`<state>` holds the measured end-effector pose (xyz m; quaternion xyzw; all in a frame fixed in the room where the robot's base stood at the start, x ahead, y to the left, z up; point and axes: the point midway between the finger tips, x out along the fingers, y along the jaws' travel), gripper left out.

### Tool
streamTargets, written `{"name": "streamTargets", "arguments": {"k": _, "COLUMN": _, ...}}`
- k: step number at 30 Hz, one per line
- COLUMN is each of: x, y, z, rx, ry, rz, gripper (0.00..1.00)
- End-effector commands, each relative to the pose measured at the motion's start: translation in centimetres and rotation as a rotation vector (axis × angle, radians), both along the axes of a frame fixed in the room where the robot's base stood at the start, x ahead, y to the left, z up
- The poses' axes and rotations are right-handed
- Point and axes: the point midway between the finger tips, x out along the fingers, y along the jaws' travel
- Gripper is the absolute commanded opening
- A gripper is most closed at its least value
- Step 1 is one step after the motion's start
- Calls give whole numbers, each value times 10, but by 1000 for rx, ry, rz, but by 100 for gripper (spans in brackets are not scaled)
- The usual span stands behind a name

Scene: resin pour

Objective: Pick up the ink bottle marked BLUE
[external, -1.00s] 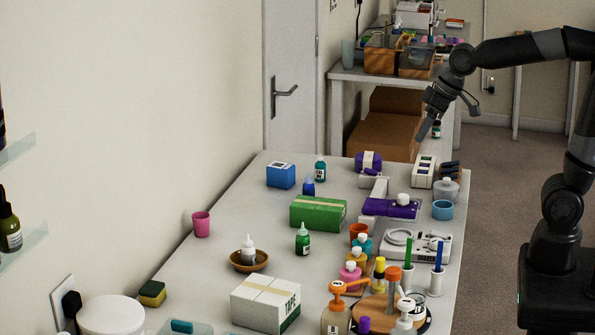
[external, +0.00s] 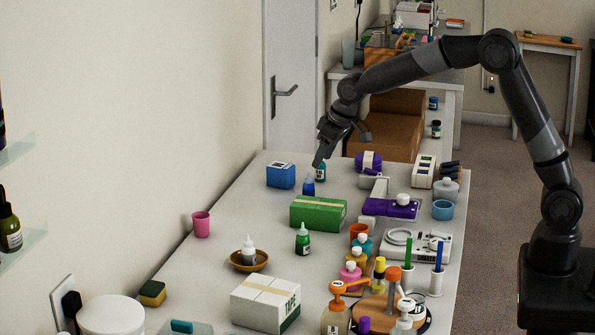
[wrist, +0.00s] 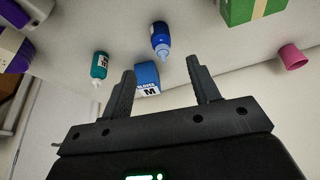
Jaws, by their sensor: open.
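A small blue ink bottle (external: 308,188) stands upright near the far end of the white table, in front of a teal bottle (external: 321,174). In the wrist view the blue bottle (wrist: 160,42) is ahead of the fingertips, between their lines; its lettering is too small to read. My gripper (external: 317,162) is open and empty, above and slightly beyond the blue bottle, apart from it. In the external view its finger partly covers the teal bottle. The gripper's two fingers (wrist: 163,77) show spread apart in the wrist view.
A blue box (external: 281,176) stands left of the blue bottle; it also shows between my fingers in the wrist view (wrist: 147,80). A green box (external: 318,213) is nearer the camera. The table's left side is mostly clear.

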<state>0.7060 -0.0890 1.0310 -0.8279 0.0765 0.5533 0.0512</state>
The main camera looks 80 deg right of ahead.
Motion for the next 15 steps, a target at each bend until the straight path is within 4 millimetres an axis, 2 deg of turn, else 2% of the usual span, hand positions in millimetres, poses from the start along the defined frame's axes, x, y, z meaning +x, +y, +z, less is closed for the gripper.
{"name": "streamTargets", "arguments": {"k": 5, "x": 7, "y": -2, "z": -14, "rx": 0, "ry": 2, "rz": -1, "gripper": 56}}
{"name": "streamTargets", "arguments": {"k": 12, "x": 20, "y": -4, "z": -48, "rx": 0, "ry": 3, "rz": -1, "gripper": 56}}
{"name": "streamTargets", "arguments": {"k": 15, "x": 24, "y": -4, "z": -55, "rx": 1, "ry": 1, "rz": -1, "gripper": 56}}
